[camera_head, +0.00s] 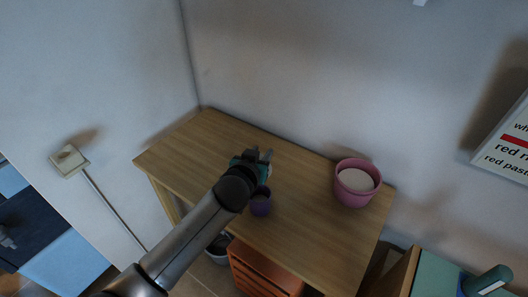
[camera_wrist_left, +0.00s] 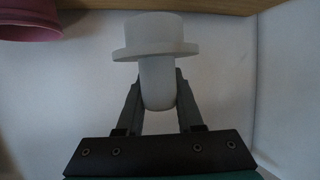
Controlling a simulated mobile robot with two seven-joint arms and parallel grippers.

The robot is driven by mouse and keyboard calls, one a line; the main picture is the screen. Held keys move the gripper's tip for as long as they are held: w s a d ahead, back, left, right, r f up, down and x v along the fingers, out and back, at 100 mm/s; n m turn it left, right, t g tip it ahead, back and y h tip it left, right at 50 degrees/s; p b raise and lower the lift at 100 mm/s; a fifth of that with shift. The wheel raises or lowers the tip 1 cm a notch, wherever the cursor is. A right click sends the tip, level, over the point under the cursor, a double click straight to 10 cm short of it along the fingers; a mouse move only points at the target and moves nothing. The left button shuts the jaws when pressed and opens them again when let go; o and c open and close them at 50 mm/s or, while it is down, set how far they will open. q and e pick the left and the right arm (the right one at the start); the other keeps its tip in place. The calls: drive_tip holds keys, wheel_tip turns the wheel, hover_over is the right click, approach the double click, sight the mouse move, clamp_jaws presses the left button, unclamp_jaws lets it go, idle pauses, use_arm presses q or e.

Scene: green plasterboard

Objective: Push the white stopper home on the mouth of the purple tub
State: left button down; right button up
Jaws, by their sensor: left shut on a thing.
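The white stopper (camera_wrist_left: 155,36) shows in the left wrist view, with a wide flange and a rounded narrower part between my fingers. My left gripper (camera_wrist_left: 157,84) is shut on that narrower part. In the head view my left gripper (camera_head: 264,156) is over the wooden table, and the stopper cannot be made out there. The purple tub (camera_head: 261,205) stands on the table just below the gripper in the picture, partly hidden by my left wrist. The stopper is apart from the tub as far as I can see. My right gripper is not in view.
A pink pot (camera_head: 349,194) with a pale round top inside stands at the table's right end; a pink rim also shows in the left wrist view (camera_wrist_left: 30,24). The wooden table (camera_head: 310,230) is clear between pot and tub. An orange drawer unit (camera_head: 262,272) stands below.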

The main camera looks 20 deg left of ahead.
use_arm(q)
drive_tip(key=shift+s+d+f, duration=0.1)
drive_tip(key=shift+d, duration=0.15)
drive_tip(key=shift+a, duration=0.15)
wheel_tip(320, 180, down, 6)
drive_tip(key=b, duration=0.3)
drive_tip(key=shift+b, duration=0.4)
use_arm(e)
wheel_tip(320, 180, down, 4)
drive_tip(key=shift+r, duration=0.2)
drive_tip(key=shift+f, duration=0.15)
use_arm(q)
drive_tip(key=shift+f+b, duration=1.2)
drive_tip(key=shift+f, duration=0.35)
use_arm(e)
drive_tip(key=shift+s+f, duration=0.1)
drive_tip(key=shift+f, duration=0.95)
use_arm(q)
drive_tip(key=shift+f, duration=0.15)
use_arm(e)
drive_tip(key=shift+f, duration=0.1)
